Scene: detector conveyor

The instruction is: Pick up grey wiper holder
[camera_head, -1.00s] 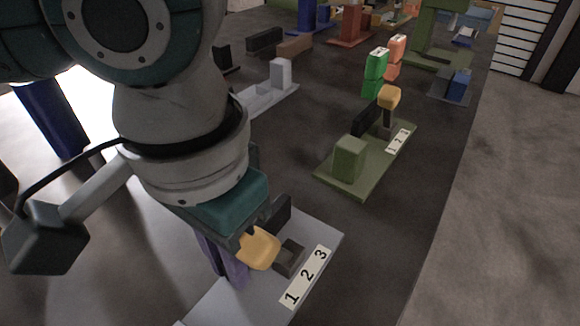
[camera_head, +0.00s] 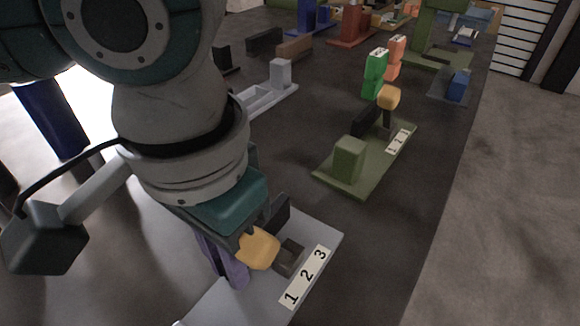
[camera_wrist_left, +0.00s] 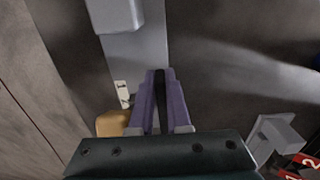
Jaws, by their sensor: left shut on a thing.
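The grey wiper holder (camera_head: 230,306) is a flat light-grey plate with a label reading 1 2 3, at the bottom of the head view; it also shows in the left wrist view (camera_wrist_left: 140,55). A yellow knob (camera_head: 258,250), a dark block (camera_head: 289,258) and a black upright slab (camera_head: 277,213) stand on it. My left gripper (camera_head: 236,276) points down at the plate beside the yellow knob. In the left wrist view its purple fingers (camera_wrist_left: 160,78) are close together with a dark strip between them. The exact grip point on the holder is hard to see.
A green holder (camera_head: 365,180) with its own numbered label lies farther along the dark belt. Green blocks (camera_head: 374,75) and orange blocks (camera_head: 394,58) stand behind it. Another grey fixture (camera_head: 265,98) is behind my arm.

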